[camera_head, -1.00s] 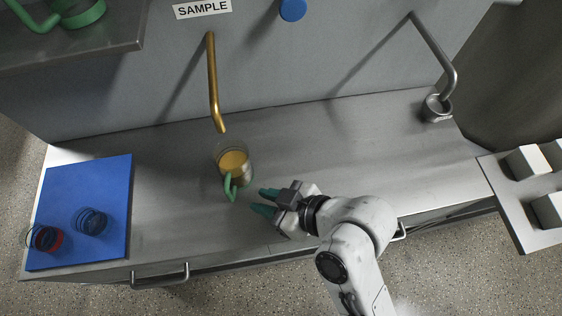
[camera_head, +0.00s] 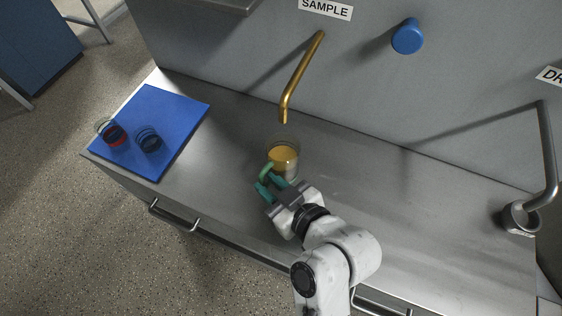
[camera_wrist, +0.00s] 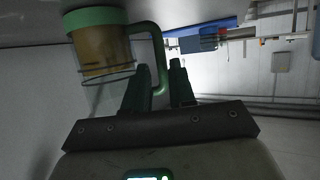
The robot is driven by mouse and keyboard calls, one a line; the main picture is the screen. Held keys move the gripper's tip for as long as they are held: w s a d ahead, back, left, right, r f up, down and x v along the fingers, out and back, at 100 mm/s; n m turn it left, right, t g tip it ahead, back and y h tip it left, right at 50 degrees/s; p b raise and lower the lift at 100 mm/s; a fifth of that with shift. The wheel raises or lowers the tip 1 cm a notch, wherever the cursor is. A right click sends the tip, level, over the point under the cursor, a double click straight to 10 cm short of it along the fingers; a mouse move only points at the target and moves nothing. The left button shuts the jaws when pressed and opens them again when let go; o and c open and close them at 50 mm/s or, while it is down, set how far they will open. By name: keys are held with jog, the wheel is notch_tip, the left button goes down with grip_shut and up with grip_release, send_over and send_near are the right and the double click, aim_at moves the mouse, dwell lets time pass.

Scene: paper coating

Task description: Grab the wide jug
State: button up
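The wide jug (camera_head: 284,158) is clear, holds amber liquid and has a green handle (camera_head: 266,171). It stands on the steel counter below the brass spout. My gripper (camera_head: 270,188) is at the handle side of the jug, its teal fingers apart. In the wrist view the jug (camera_wrist: 102,52) is at the upper left, and its handle (camera_wrist: 158,60) reaches down between the fingertips of my gripper (camera_wrist: 158,82). A gap shows between the fingers and the handle. Contact cannot be told.
A brass spout (camera_head: 298,82) hangs just behind the jug. A blue mat (camera_head: 178,108) with two small glasses, one red (camera_head: 114,135) and one dark (camera_head: 149,142), lies at the left. A steel drain cup (camera_head: 517,218) is at the far right. The counter (camera_head: 400,200) right of the jug is clear.

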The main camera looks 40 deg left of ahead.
jog(key=x, duration=0.4)
jog(key=shift+a+p, duration=0.35)
jog(key=shift+a, duration=0.1)
jog(key=shift+c, duration=0.4)
grip_shut()
